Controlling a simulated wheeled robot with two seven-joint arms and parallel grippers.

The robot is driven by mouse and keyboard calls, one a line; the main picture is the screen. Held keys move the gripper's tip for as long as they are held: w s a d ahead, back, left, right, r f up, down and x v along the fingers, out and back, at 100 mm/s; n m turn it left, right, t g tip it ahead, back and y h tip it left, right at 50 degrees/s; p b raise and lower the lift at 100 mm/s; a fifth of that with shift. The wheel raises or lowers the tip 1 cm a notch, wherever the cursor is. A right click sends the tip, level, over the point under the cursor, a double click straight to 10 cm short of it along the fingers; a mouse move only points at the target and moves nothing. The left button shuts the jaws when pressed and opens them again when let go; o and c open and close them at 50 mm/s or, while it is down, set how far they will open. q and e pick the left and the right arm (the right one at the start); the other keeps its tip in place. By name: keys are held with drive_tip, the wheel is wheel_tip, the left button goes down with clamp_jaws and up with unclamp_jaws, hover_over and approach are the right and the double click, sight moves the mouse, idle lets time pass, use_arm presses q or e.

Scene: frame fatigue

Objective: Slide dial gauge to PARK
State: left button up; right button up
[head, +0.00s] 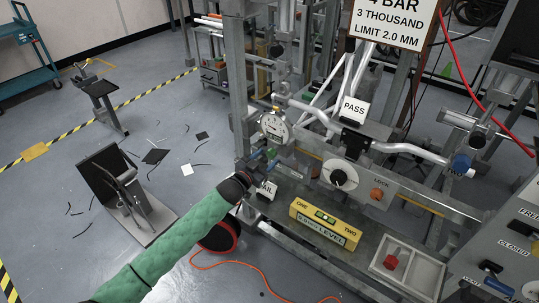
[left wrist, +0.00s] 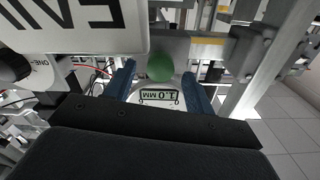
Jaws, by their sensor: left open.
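The dial gauge (head: 275,128), with a round white face, sits on the metal rig in the middle of the head view. My left gripper (head: 263,158), on the green-sleeved arm, is just below the gauge, beside the FAIL sign (head: 267,189). In the left wrist view, its blue fingers (left wrist: 158,88) are open on either side of a green ball knob (left wrist: 160,68) and a white part labelled 1.0 MM (left wrist: 158,97). I cannot tell whether the fingers touch them. No PARK mark is readable. My right gripper is out of view.
A PASS sign (head: 354,109) stands on the rig beside a bent grey tube (head: 400,148). A black dial knob (head: 339,177), an orange LOCK knob (head: 376,194) and a yellow level (head: 325,222) are to the right.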

use_arm(q)
drive_tip(key=shift+x, duration=1.3)
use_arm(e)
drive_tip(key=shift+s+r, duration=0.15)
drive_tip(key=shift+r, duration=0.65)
use_arm(q)
drive_tip(key=shift+c, duration=0.2)
clamp_jaws()
drive_tip(key=s+d+p, duration=0.1)
drive_tip(key=s+d, duration=0.4)
drive_tip(key=d, duration=0.3)
drive_tip(key=shift+s+p, duration=0.35)
drive_tip(key=shift+s, duration=0.05)
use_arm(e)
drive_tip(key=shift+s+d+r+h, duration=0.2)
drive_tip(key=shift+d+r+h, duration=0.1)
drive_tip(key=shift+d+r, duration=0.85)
use_arm(q)
drive_tip(key=shift+c, duration=0.9)
unclamp_jaws()
drive_tip(key=shift+d, duration=0.1)
drive_tip(key=shift+o, duration=1.1)
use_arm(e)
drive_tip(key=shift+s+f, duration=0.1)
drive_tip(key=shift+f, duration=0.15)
